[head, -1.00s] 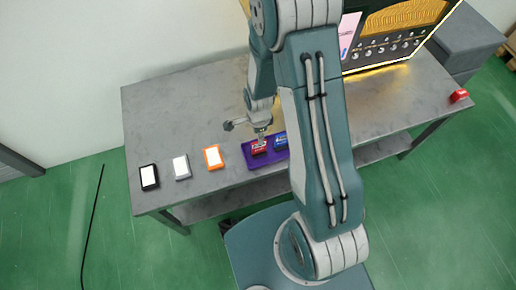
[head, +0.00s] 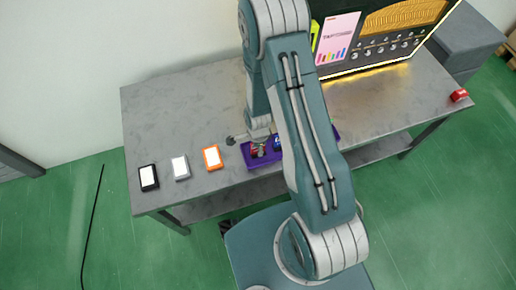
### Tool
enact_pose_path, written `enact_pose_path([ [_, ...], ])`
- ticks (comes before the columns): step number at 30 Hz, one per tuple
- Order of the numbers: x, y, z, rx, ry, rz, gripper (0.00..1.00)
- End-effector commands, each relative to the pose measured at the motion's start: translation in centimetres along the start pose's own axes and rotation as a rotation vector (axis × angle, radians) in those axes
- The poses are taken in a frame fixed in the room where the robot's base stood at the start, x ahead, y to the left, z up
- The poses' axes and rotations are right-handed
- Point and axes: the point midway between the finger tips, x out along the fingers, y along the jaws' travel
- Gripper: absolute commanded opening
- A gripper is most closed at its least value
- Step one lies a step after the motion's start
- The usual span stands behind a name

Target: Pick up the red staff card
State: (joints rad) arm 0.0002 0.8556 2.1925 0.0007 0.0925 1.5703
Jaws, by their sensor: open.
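The red staff card (head: 257,153) lies at the left end of a purple tray (head: 246,160) on the grey table. It is small and partly hidden by my gripper (head: 257,146). My gripper is open, pointing down right over the red card. I cannot tell whether the fingers touch it. A blue card (head: 277,143) lies just right of the red one in the tray, mostly hidden by my arm. The middle of the tray is hidden behind my arm.
Orange (head: 212,158), white-grey (head: 181,168) and black (head: 149,178) devices stand in a row left of the tray. A small red object (head: 459,95) sits at the table's right edge. The table's back left is clear.

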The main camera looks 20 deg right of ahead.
Motion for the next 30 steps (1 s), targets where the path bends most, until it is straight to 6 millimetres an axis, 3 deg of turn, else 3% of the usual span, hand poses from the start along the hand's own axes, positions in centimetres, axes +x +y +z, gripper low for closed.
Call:
enact_pose_path([
  [1, 0.0, 0.0, 0.0, 0.000, 0.000, 0.000, 0.38],
  [3, 0.0, 0.0, 0.0, 0.000, 0.000, 0.000, 0.07],
  [4, 0.0, 0.0, 0.0, 0.000, 0.000, 0.000, 0.00],
  [19, -0.2, -0.1, -0.1, -0.001, 0.000, 0.001, 0.00],
  [30, -2.2, -0.6, -0.6, -0.003, 0.000, -0.002, 0.00],
])
